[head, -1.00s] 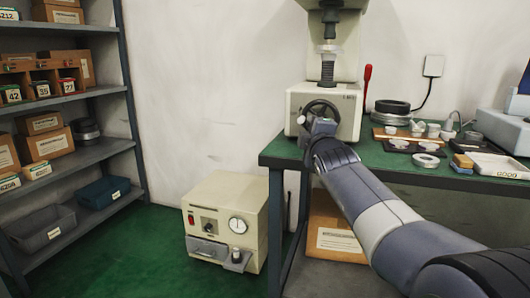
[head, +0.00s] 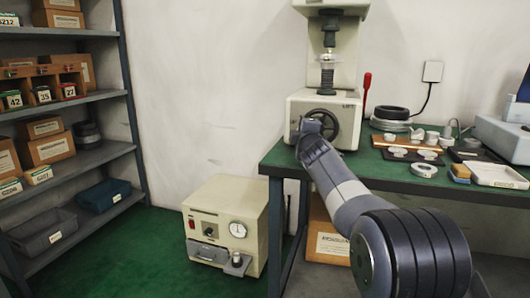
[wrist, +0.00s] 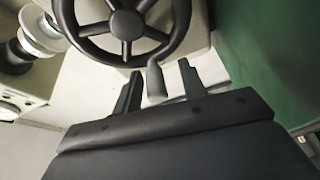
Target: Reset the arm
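The cream bench machine (head: 350,108) stands on the green bench with a dark spoked handwheel (head: 325,124) on its front. In the wrist view the handwheel (wrist: 126,25) fills the top, and its grey handle (wrist: 155,82) points down from the rim. My gripper (wrist: 160,82) is open, with its two fingers apart on either side of the handle. Gaps show between the handle and both fingers, so I see no grip on it. In the head view my wrist is at the left of the handwheel, and the fingers are not clearly visible.
The green bench (head: 395,178) holds white rings, trays and a dark ring stack (head: 390,113) to the right. A cream instrument box (head: 225,225) stands on the floor left of the bench. Shelving (head: 95,150) with boxes and bins lines the left side.

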